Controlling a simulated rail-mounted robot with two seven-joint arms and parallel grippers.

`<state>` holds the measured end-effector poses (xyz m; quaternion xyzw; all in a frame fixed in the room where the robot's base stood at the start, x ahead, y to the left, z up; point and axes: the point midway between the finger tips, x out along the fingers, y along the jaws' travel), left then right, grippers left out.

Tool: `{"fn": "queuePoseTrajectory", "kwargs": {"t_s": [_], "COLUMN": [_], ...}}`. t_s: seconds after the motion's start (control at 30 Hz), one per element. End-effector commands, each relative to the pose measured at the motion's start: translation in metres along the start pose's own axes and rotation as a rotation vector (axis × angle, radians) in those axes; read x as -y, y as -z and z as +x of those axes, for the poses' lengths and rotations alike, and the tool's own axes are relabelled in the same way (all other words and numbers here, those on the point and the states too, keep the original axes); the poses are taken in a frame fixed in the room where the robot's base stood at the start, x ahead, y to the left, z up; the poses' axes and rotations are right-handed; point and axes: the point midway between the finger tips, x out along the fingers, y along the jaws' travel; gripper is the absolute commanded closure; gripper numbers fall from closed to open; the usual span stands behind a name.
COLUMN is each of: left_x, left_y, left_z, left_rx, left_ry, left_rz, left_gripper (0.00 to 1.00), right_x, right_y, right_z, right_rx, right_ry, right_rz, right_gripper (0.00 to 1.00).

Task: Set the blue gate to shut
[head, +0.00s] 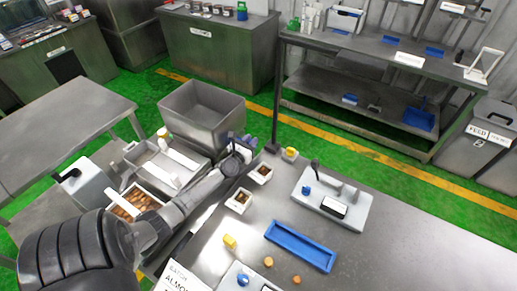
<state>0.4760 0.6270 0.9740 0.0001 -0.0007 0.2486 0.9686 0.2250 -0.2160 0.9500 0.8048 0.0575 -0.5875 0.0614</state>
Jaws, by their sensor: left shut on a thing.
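My left arm reaches from the lower left to the right side of a grey metal hopper (203,112). My left gripper (244,147) is at the hopper's lower right corner, shut on a small blue part that looks like the blue gate (249,141). The gripper's fingers and wrist cover most of this part, so its exact position cannot be told. My right gripper is not in view.
White trays lie under my arm. The table's right part is clear.

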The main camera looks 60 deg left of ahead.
Motion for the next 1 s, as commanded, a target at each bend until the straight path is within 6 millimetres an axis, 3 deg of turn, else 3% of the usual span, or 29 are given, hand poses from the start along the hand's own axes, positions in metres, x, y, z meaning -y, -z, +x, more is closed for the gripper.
{"fn": "queuePoseTrajectory", "kwargs": {"t_s": [0.33,0.37,0.6,0.87,1.0], "left_x": [-0.007,-0.007,-0.006,-0.005,-0.004], "left_y": [0.001,0.001,0.001,0.0,0.001], "left_z": [-0.001,-0.001,-0.001,-0.002,-0.013], "left_rx": [-0.004,-0.004,-0.003,-0.002,-0.004], "left_ry": [-0.006,-0.006,-0.004,-0.003,-0.002], "left_rz": [0.001,0.001,0.001,0.001,-0.001], "left_gripper": [1.0,0.74,0.51,0.51,0.51], "right_x": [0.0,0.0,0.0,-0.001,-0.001], "right_y": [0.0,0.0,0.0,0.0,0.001], "right_z": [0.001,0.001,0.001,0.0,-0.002], "right_rx": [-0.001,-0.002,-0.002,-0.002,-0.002], "right_ry": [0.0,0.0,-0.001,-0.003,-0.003], "right_rz": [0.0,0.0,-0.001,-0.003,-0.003], "right_gripper": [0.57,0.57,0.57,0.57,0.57]}}
